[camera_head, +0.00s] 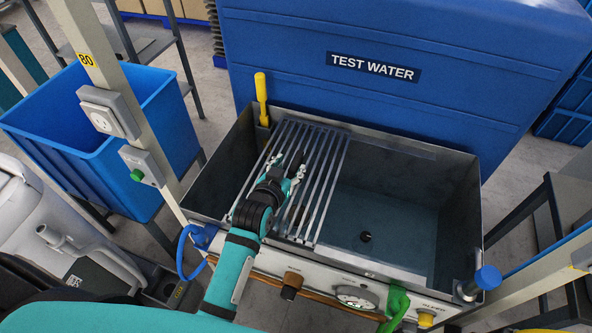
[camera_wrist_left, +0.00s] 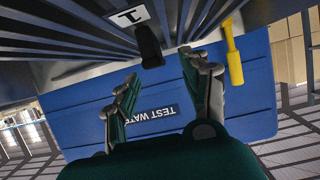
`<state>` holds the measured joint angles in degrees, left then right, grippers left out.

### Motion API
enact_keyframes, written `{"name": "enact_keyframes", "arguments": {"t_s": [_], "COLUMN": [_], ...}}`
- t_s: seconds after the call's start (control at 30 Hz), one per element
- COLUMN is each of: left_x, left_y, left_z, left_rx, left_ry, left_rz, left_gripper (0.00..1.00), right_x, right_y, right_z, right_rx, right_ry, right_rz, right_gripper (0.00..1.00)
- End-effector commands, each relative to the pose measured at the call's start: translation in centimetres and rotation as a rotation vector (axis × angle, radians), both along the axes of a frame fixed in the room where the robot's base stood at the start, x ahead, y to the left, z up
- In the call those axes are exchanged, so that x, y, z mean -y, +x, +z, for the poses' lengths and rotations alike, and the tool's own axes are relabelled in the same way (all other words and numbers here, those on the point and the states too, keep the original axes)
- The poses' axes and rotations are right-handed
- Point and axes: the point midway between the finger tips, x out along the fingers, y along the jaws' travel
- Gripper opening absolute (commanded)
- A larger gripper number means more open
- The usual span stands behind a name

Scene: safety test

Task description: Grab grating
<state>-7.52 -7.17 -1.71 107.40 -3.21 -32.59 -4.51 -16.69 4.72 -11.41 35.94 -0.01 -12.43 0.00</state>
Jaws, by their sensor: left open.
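The grating (camera_head: 326,178), a rack of parallel metal bars, lies across the left part of the grey metal sink (camera_head: 462,200). My left gripper (camera_head: 288,168) is over the grating, with its fingers pointing toward the sink's far side. In the left wrist view my left gripper (camera_wrist_left: 160,88) is open, and nothing shows between its fingers. The grating's bars (camera_wrist_left: 75,50) run along the top there, with a dark block (camera_wrist_left: 149,46) and a white label marked 1 close ahead of the fingertips. Whether the fingers touch the grating I cannot tell. My right gripper is not in view.
A yellow handle (camera_head: 261,97) stands upright at the sink's far left corner. A blue tank (camera_head: 450,110) labelled TEST WATER is behind the sink. A post (camera_head: 120,80) with switch boxes and a blue bin (camera_head: 60,130) are at left. The sink's right part is open, with a drain.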

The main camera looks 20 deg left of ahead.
Motion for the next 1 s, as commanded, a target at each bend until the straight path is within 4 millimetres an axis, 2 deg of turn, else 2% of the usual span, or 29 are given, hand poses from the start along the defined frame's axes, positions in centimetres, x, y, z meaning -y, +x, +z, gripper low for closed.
{"name": "enact_keyframes", "arguments": {"t_s": [0.3,0.63,1.0], "left_x": [0.5,0.5,0.5], "left_y": [3.9,4.4,4.4], "left_z": [-1.7,-2.0,-2.0], "left_rx": [0.001,0.001,0.001], "left_ry": [0.0,0.0,0.0], "left_rz": [0.0,0.0,0.0], "left_gripper": [0.47,0.46,0.0], "right_x": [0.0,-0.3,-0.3], "right_y": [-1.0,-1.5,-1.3], "right_z": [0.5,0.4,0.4], "right_rx": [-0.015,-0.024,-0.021], "right_ry": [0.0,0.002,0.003], "right_rz": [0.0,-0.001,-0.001], "right_gripper": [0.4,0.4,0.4]}}
